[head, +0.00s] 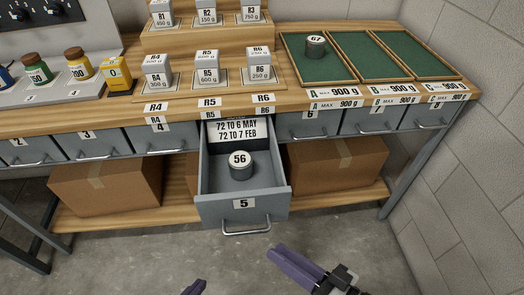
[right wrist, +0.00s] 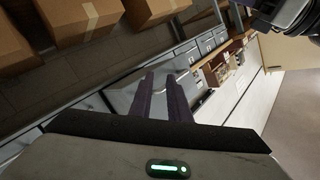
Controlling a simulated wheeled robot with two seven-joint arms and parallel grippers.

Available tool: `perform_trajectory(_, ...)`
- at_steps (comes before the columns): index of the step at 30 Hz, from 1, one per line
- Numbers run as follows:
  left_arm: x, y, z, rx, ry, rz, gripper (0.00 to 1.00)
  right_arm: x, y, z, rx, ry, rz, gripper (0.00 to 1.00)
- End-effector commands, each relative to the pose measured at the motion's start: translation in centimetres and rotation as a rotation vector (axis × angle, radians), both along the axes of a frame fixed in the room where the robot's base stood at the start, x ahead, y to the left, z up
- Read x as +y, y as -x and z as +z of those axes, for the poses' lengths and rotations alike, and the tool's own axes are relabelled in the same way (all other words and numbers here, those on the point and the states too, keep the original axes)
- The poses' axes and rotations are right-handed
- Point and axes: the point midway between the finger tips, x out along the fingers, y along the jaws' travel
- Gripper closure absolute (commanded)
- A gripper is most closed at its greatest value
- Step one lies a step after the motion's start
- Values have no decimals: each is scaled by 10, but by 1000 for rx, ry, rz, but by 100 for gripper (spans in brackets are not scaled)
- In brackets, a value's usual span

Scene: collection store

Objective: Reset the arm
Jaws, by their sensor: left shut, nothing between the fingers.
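My left gripper (head: 193,287) shows only as a purple fingertip at the bottom edge of the head view. It is shut and empty; the rest is out of frame. My right gripper (head: 296,264) is in front of and below the open drawer, to its right, over the floor. In the right wrist view its two purple fingers (right wrist: 162,95) stand apart with a narrow gap and nothing between them. Both grippers are clear of the grey drawer 5 (head: 272,208), which is pulled out and holds a grey canister marked 56 (head: 240,165).
The wooden bench (head: 130,112) carries weight blocks, bottles and green trays; a canister marked 67 (head: 315,46) stands in tray A. The other drawers look closed. Cardboard boxes (head: 335,165) sit on the lower shelf (head: 350,199). A block wall is at right. The floor in front is clear.

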Motion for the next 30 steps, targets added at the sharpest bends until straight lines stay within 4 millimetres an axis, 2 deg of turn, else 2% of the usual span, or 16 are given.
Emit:
perform_trajectory(1, 0, 1, -1, 3, 0, 0, 100, -1, -13, 3, 3, 61, -62, 84)
perform_trajectory(4, 0, 3, -2, 7, 0, -1, 100, -15, -32, 2, 32, 215, -166, 84)
perform_trajectory(6, 0, 4, -2, 8, 0, -1, 100, -30, -39, -1, 72, 326, -226, 84)
perform_trajectory(9, 0, 4, -2, 9, -1, -1, 100, -57, -38, -5, 154, 479, -289, 84)
perform_trajectory(13, 0, 4, -3, 9, -1, -1, 100, -94, -21, -11, 285, 653, -323, 84)
perform_trajectory(18, 0, 4, -3, 9, -1, -1, 100, -125, 9, -15, 423, 790, -315, 84)
perform_trajectory(30, 0, 4, -3, 9, -1, -1, 100, -167, 79, -13, 671, 954, -235, 84)
